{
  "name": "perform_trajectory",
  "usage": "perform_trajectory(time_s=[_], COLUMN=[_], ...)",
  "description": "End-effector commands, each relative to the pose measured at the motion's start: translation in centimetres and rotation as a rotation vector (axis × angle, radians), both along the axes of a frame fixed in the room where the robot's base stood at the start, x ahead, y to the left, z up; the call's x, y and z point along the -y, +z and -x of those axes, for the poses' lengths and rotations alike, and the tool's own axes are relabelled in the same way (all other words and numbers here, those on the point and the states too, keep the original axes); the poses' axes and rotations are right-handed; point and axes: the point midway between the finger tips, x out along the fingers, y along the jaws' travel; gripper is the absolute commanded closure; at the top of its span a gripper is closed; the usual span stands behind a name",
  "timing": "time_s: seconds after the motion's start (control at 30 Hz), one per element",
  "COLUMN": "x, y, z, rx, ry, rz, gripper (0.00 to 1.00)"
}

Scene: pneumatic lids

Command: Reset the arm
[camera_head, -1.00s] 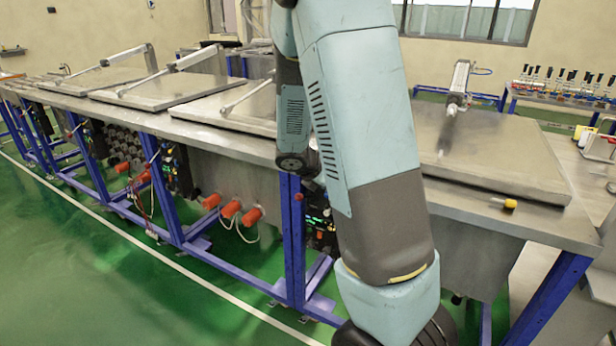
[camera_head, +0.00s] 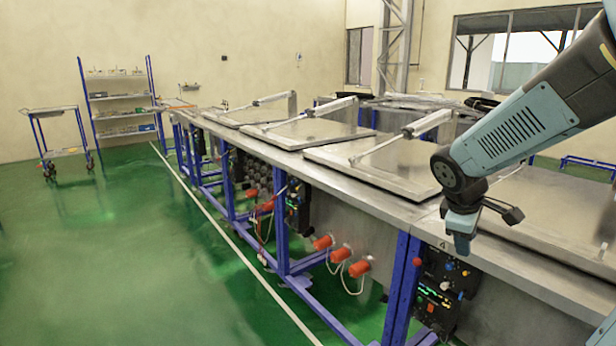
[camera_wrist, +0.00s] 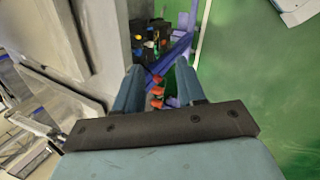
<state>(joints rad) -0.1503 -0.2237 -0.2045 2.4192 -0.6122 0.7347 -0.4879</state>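My arm reaches in from the right of the head view, bent, with its end hanging down above the front edge of the steel bench (camera_head: 400,207). My gripper (camera_head: 462,244) points downward there, and its fingers are seen too edge-on to tell apart. In the wrist view, my gripper (camera_wrist: 158,72) shows two blue-grey fingers standing apart with nothing between them. The orange plugs (camera_wrist: 157,90) seen through the gap are farther off, below the bench.
Closed metal lids (camera_head: 375,158) with pneumatic cylinders line the bench. A control panel (camera_head: 440,285) and orange plugs (camera_head: 340,255) are on its front. A cart (camera_head: 60,135) and shelf rack (camera_head: 122,105) stand far left. The green floor (camera_head: 130,250) is clear on the left.

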Motion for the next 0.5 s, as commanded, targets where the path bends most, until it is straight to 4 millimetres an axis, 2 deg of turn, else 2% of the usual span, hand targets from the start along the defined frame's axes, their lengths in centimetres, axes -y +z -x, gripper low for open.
perform_trajectory(time_s=[0.1, 0.5], x=[-1.2, -6.6], y=[2.0, 7.1], z=[2.2, 9.6], rx=[0.081, 0.287], ry=[-0.124, -0.513], rz=[-0.098, -0.451], gripper=[0.61, 0.61])
